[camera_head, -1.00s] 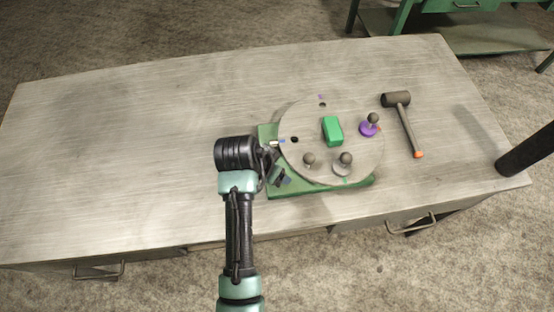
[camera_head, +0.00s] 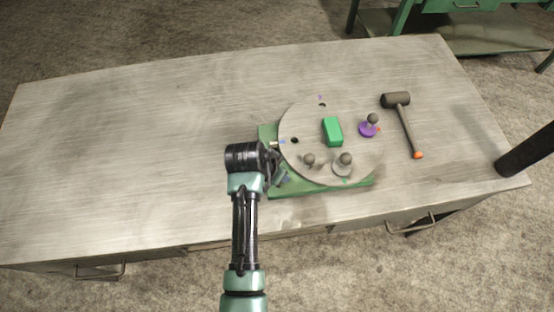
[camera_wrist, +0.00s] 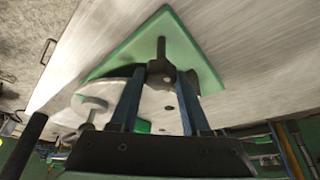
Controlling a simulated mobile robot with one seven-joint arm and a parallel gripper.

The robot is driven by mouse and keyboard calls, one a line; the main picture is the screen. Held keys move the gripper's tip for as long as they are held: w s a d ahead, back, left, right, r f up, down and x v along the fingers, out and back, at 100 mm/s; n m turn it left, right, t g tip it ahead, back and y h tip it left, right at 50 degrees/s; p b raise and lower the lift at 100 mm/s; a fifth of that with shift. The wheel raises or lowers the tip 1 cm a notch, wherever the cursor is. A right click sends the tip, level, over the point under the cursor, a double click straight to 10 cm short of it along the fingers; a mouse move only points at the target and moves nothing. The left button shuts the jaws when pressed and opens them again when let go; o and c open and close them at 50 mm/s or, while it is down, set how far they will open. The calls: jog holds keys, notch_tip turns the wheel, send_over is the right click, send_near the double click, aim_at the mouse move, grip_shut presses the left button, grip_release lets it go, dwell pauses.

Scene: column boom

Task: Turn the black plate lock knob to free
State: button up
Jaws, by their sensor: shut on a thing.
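The black plate lock knob (camera_wrist: 160,70) shows in the wrist view as a dark hub with a stem, over the corner of the green base plate (camera_wrist: 190,52). My gripper (camera_wrist: 160,78) has its two blue-grey fingers on either side of the knob, shut on it. In the head view, my gripper (camera_head: 278,172) is at the left edge of the round grey plate (camera_head: 305,120), and my wrist and fingers mostly hide the knob. The green base (camera_head: 300,191) lies under the round plate. I cannot read the knob's angle clearly.
The round plate carries a green block (camera_head: 333,131), a purple-based knob (camera_head: 369,128) and two grey knobs, one of them larger (camera_head: 344,163). A mallet (camera_head: 404,125) lies to the right. The table's left half (camera_head: 120,150) is clear.

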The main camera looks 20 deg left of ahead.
grip_shut()
jog(key=shift+n, duration=0.3)
jog(key=n+p, duration=0.1)
jog(key=n+y+p, duration=0.1)
jog(key=n, duration=0.1)
jog(key=shift+d+r+n+y, duration=0.1)
jog(key=shift+d+n+y, duration=0.05)
jog(key=shift+n+y, duration=0.15)
jog(key=n+y, duration=0.1)
jog(key=n, duration=0.1)
jog(key=n+p, duration=0.1)
jog(key=n, duration=0.1)
jog(key=shift+w+d+n+g+y, duration=0.1)
jog(key=shift+w+n+g+y, duration=0.05)
jog(key=shift+n+g+y, duration=0.2)
jog(key=n, duration=0.2)
jog(key=n+g+y+b, duration=0.1)
jog(key=n, duration=0.2)
jog(key=shift+w+d+g+y, duration=0.1)
jog(key=shift+g+y, duration=0.15)
jog(key=shift+n+g+b, duration=0.7)
jog(key=shift+n+b, duration=0.05)
jog(key=shift+n, duration=1.2)
jog(key=o, duration=1)
grip_release()
jog(key=shift+c, duration=0.2)
